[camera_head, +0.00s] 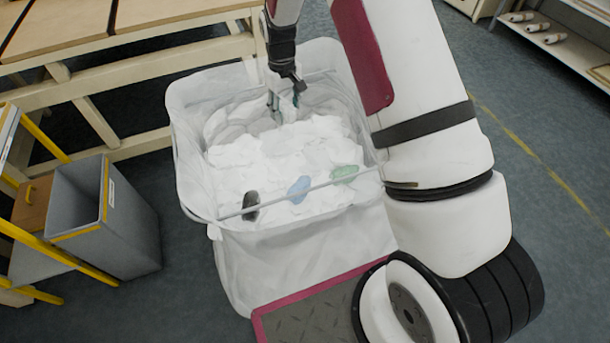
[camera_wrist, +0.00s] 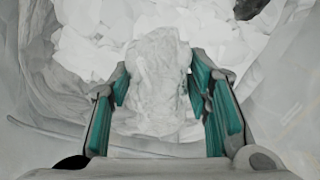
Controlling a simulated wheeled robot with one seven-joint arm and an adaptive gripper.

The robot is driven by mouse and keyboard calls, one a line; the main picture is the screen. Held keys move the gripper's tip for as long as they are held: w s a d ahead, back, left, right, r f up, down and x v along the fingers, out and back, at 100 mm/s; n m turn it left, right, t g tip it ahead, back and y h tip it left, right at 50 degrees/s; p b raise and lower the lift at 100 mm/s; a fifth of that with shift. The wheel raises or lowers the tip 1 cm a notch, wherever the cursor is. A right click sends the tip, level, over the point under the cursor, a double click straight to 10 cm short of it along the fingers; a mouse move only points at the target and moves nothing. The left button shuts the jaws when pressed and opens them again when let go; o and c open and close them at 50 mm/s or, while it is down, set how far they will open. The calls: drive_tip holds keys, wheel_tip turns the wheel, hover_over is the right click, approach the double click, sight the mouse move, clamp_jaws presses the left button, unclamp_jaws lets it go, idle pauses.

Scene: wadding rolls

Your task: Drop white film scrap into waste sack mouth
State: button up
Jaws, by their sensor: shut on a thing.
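The waste sack (camera_head: 305,242) is a large translucent white bag with a wide open mouth, filled well up with crumpled white scrap (camera_head: 275,155). My gripper (camera_head: 286,104) is at the far side of the sack mouth, pointing down over the contents. In the wrist view my gripper (camera_wrist: 160,90) has its teal-padded fingers on either side of a crumpled white film scrap (camera_wrist: 155,75) and is shut on it. White waste lies beneath it in that view. In the head view the held scrap is hard to tell from the white behind it.
A bar crosses the near part of the sack mouth, with black (camera_head: 250,205), blue (camera_head: 299,188) and green (camera_head: 344,173) pieces by it. A grey bin (camera_head: 130,225) stands at left by a yellow-railed cart. A wooden table (camera_head: 80,25) is behind; a shelf (camera_head: 575,45) is far right.

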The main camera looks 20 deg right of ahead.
wheel_tip(320, 180, down, 5)
drive_tip(key=shift+b, duration=0.8)
drive_tip(key=o, duration=1.1)
drive_tip(key=shift+o, duration=0.2)
wheel_tip(320, 180, up, 10)
drive_tip(key=shift+a+r, duration=0.1)
drive_tip(key=shift+r, duration=0.15)
drive_tip(key=shift+s+r, duration=0.1)
drive_tip(key=shift+r, duration=0.7)
